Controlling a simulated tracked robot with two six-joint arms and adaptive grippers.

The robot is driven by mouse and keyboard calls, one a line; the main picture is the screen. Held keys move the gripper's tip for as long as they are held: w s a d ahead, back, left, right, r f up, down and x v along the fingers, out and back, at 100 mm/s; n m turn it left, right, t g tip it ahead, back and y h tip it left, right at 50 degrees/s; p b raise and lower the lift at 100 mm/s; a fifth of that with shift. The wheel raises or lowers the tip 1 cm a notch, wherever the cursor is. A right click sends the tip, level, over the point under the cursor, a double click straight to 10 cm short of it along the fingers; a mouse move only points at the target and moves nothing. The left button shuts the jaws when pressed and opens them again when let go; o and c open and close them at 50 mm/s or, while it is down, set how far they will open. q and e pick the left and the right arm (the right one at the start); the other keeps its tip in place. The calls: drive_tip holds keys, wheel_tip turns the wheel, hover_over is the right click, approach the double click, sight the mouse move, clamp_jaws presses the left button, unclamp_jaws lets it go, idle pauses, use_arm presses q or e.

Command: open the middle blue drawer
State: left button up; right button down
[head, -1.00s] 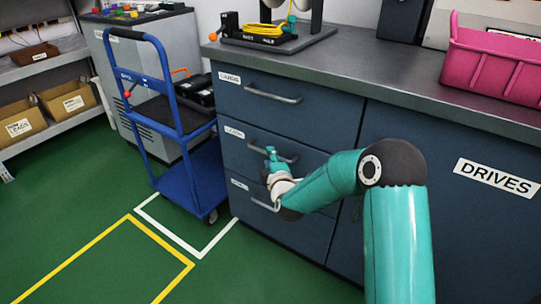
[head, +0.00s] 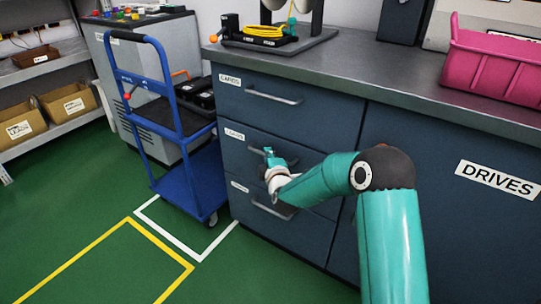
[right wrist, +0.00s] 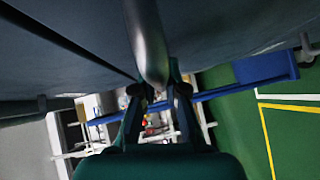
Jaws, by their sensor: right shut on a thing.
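The middle blue drawer (head: 313,158) is in the dark blue cabinet in the head view, between a top and a bottom drawer. Its front looks flush or nearly flush with its neighbours; I cannot tell a small opening. My right gripper (head: 269,157) is at this drawer's bar handle, with the teal arm reaching in from the lower right. In the right wrist view the grey handle (right wrist: 148,42) runs between the fingers of the right gripper (right wrist: 156,88), which are shut on it. My left gripper is in neither view.
The top drawer (head: 318,107) and bottom drawer (head: 315,226) look shut. A blue trolley (head: 196,187) stands close to the cabinet's left side. A pink bin (head: 497,62) sits on the worktop (head: 400,78). The green floor (head: 255,268) before the drawers is clear.

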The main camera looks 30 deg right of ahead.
drive_tip(key=shift+f, duration=0.1)
drive_tip(key=shift+d, duration=0.1)
drive_tip(key=shift+s+a, duration=0.15)
drive_tip(key=shift+a, duration=0.2)
drive_tip(key=s+a+p, duration=0.1)
drive_tip(key=s+a, duration=0.4)
drive_tip(key=a, duration=0.8)
drive_tip(key=s+a+p, duration=0.1)
drive_tip(key=s+a, duration=0.5)
drive_tip(key=a, duration=0.8)
drive_tip(key=shift+s+a, duration=0.15)
drive_tip(key=shift+s, duration=0.05)
drive_tip(key=shift+f, duration=0.15)
drive_tip(key=c, duration=1.3)
unclamp_jaws()
drive_tip(key=shift+o, duration=0.5)
